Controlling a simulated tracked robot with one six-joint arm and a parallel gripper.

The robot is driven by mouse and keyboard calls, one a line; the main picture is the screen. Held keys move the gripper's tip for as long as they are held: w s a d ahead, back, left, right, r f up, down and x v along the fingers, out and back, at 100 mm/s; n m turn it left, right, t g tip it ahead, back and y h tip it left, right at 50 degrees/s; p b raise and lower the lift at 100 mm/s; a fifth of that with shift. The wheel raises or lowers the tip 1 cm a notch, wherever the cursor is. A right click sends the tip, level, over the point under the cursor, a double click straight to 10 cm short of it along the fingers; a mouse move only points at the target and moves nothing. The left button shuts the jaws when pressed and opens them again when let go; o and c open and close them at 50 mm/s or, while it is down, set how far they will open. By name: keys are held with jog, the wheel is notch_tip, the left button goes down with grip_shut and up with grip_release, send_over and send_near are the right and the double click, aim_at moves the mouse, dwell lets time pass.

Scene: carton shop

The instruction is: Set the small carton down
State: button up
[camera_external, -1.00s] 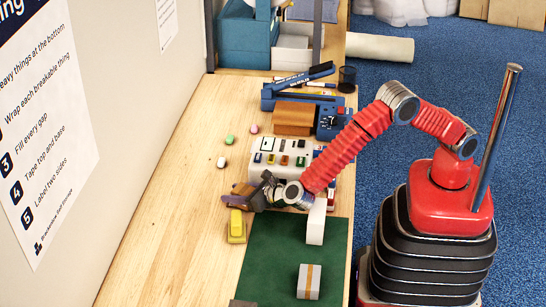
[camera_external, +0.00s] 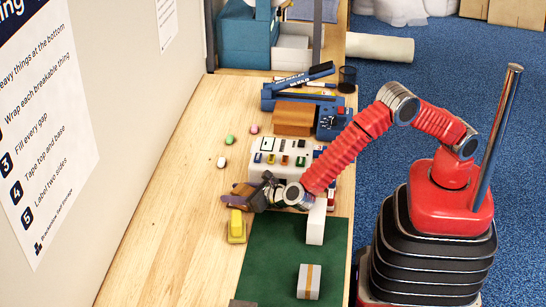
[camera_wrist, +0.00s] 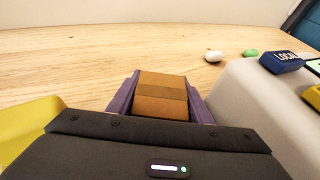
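In the external view the carton is small and mostly hidden by the fingers, over the wooden table left of the white unit. I cannot tell whether its underside touches the table.
A yellow object (camera_external: 237,227) stands close in front of my gripper. A pale unit with coloured blocks (camera_external: 280,160) is to the right. A white box (camera_external: 316,222) and a grey taped box (camera_external: 309,281) stand on the green mat (camera_external: 270,262). The table's left side is clear.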

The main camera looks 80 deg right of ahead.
jog(key=shift+o, duration=0.4)
jog(key=shift+s+f, duration=0.25)
jog(key=shift+f, duration=0.65)
jog(key=shift+w+r, duration=0.1)
jog(key=shift+r, duration=0.3)
jog(key=v, duration=0.8)
jog(key=r+v, duration=0.1)
jog(key=v, duration=0.3)
jog(key=shift+w+a, duration=0.1)
jog(key=shift+w, duration=0.05)
jog(key=shift+r, duration=0.1)
